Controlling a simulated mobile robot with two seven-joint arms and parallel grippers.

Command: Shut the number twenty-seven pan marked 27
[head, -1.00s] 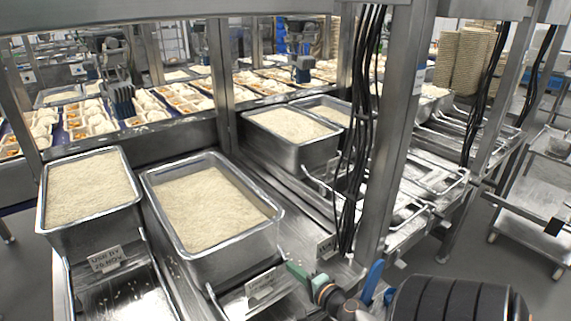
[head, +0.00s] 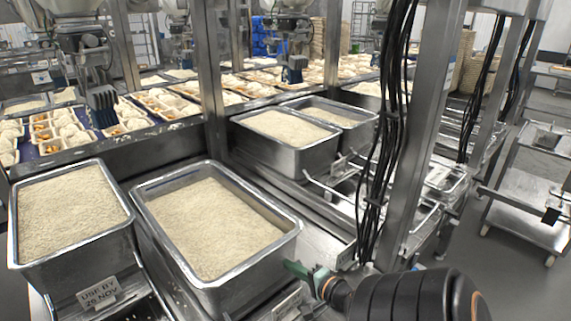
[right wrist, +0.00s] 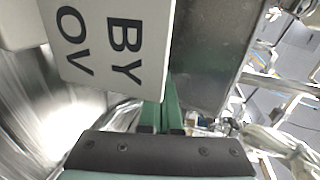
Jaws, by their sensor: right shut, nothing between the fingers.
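Two deep steel pans of rice stand side by side at the front left of the head view. The left pan (head: 72,262) has a card (head: 98,293) reading "USE BY 26 NOV". The right-hand pan (head: 212,268) has a card (head: 287,306) below its front, partly cut off, its number unreadable. My right gripper (head: 299,270), with green fingers, is shut and empty just off that pan's front right corner; contact is unclear. In the right wrist view, the shut green fingers (right wrist: 164,112) are beside a card (right wrist: 110,40) showing "BY" and "OV". My left gripper is out of view.
Two more rice pans (head: 287,150) stand farther back. A steel post (head: 425,130) with hanging black cables (head: 385,130) rises right of the pans, close to my right arm. Food trays (head: 65,135) line a conveyor behind. A steel trolley (head: 530,210) stands at right.

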